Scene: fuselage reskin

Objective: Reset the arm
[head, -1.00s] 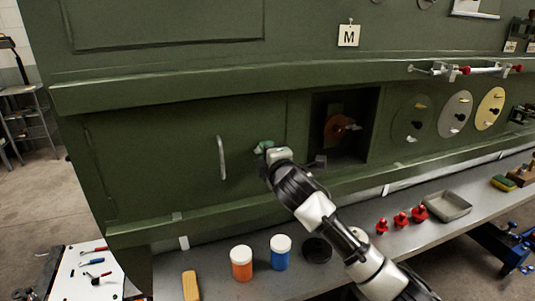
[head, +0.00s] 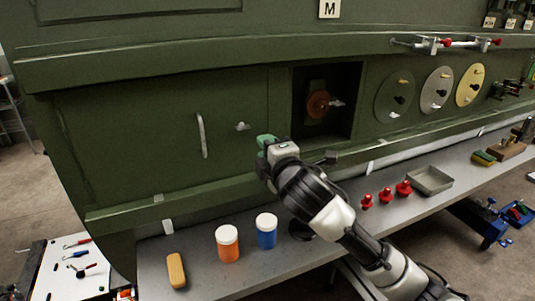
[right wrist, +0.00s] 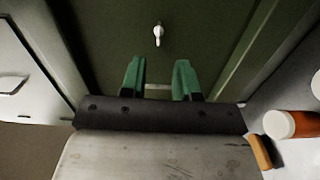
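My right arm reaches in from the lower right in the head view. Its right gripper (head: 265,142) has green fingers and is in front of the green panel, just below and right of a small metal latch (head: 242,126). The right wrist view shows the two fingers apart with nothing between them, and the latch (right wrist: 158,32) stands beyond their tips, apart from them. My left gripper is in neither view.
A door handle (head: 202,135) is left of the latch. An open recess holds a red-brown round part (head: 318,104). The grey shelf (head: 205,272) below carries an orange jar (head: 228,244), a blue jar (head: 267,231), red knobs (head: 385,196) and a metal tray (head: 429,181).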

